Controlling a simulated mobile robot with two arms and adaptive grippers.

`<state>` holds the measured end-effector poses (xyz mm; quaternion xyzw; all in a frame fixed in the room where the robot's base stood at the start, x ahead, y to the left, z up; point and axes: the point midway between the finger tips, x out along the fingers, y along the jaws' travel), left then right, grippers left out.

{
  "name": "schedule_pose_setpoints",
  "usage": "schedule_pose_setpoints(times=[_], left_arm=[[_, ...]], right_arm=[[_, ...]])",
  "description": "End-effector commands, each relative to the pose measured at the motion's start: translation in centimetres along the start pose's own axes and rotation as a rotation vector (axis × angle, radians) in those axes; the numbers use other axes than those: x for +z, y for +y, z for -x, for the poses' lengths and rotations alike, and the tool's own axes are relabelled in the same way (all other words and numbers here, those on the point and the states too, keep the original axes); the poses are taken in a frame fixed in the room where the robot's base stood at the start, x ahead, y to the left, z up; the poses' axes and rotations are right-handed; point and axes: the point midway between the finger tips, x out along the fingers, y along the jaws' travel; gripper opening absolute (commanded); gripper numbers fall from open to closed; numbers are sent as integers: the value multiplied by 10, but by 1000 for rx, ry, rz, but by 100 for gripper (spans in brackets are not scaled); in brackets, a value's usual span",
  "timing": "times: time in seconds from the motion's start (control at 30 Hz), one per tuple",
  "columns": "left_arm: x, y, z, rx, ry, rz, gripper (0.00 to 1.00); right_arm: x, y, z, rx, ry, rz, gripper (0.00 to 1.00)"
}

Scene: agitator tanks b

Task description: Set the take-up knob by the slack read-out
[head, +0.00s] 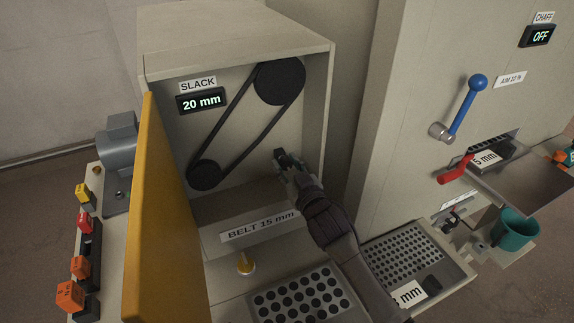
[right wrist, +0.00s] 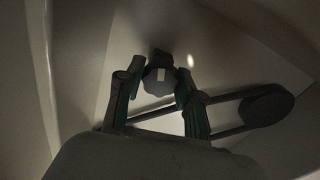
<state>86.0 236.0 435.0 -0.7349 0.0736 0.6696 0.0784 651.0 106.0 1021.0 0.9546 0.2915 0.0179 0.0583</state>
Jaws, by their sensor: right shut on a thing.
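The slack read-out (head: 201,101) shows "20 mm" under a SLACK label on the back wall of the open housing. A dark belt (head: 236,129) runs between a large upper pulley (head: 280,82) and a small lower pulley (head: 205,174). My right gripper (head: 288,160) reaches into the housing, right of the belt. In the right wrist view it is shut on the dark take-up knob (right wrist: 159,82), which carries a pale mark. In the head view the gripper mostly hides the knob. My left gripper is not in view.
A yellow door (head: 165,210) stands open at the housing's left. A label (head: 259,227) reads "BELT 15 mm". A blue lever (head: 465,108), red handle (head: 455,170) and teal cup (head: 514,230) are at right.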

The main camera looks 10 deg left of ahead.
Motion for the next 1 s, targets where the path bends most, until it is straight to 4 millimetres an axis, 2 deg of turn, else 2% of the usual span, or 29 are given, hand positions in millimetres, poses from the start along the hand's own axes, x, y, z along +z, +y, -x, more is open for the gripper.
schedule_pose_setpoints(times=[0.33,1.0], left_arm=[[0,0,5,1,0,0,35],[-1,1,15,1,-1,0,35]], right_arm=[[0,0,0,1,-2,-119,2],[1,0,0,1,-2,-641,2]])
